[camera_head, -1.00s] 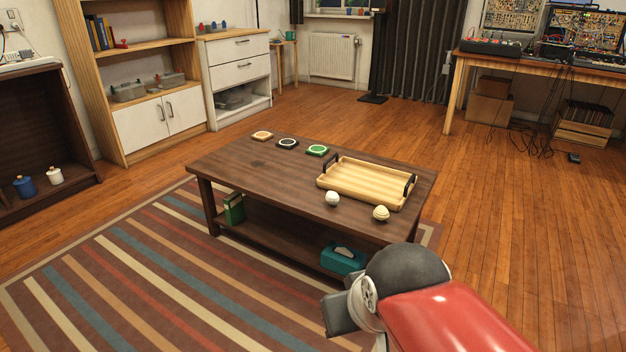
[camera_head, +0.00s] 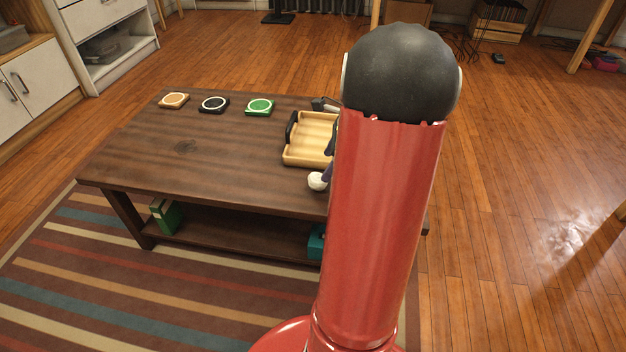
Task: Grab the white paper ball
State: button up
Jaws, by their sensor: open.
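A light wooden tray (camera_head: 305,158) with a dark handle lies behind the ball, its right part hidden by my arm. Orange (camera_head: 174,100), black-and-white (camera_head: 214,104) and green (camera_head: 260,107) coasters lie along the far edge. The table's left half is clear.

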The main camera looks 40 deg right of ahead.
aim_at(318, 178)
jog(key=b+x, duration=0.1)
jog(key=x, duration=0.6)
jog(key=shift+f, duration=0.15)
jog(key=c, duration=1)
